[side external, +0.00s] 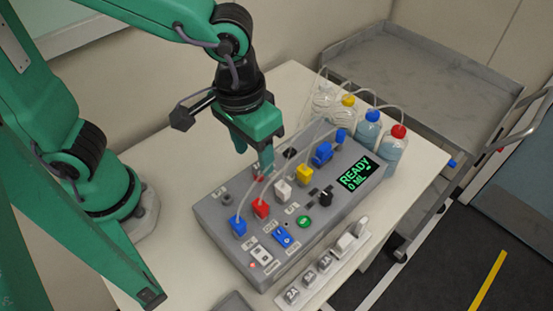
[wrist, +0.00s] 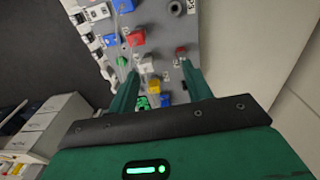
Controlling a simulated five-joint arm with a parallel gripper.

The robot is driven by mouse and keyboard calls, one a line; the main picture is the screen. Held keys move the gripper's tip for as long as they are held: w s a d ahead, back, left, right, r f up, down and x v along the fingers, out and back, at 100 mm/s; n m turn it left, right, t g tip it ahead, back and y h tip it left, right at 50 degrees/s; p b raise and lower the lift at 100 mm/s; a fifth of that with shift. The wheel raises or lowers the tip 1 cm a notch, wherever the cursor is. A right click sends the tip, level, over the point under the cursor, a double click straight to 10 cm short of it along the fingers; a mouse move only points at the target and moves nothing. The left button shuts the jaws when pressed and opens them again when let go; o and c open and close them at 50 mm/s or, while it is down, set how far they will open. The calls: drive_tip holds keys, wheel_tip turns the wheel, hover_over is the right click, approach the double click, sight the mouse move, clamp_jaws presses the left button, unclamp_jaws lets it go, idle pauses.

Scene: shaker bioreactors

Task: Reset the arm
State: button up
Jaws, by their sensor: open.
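My green gripper (side external: 253,153) is above the back left part of the grey control box (side external: 208,212) in the side external view. Its two fingers are apart with nothing held between them. In the wrist view the fingers of my gripper (wrist: 160,76) point toward the box panel (wrist: 153,42), with a white and a yellow connector showing between them. One fingertip looks close to the panel near a red part; I cannot tell whether it touches. My arm reaches in from the upper left.
Blue (side external: 238,226), red (side external: 261,208), white (side external: 282,190) and yellow (side external: 304,173) connectors with tubes stand on the box. Its display (side external: 356,175) reads READY 0 ML. Several capped bottles (side external: 367,130) stand behind. A power strip (side external: 325,268) lies in front. A grey metal cart (side external: 430,70) is at right.

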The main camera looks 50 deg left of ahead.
drive_tip(key=a+r+t, duration=0.2)
drive_tip(key=a+r, duration=0.1)
drive_tip(key=a, duration=0.7)
drive_tip(key=a+r+t, duration=0.3)
drive_tip(key=a, duration=0.7)
drive_tip(key=shift+a+r+y, duration=0.2)
drive_tip(key=shift+y, duration=0.1)
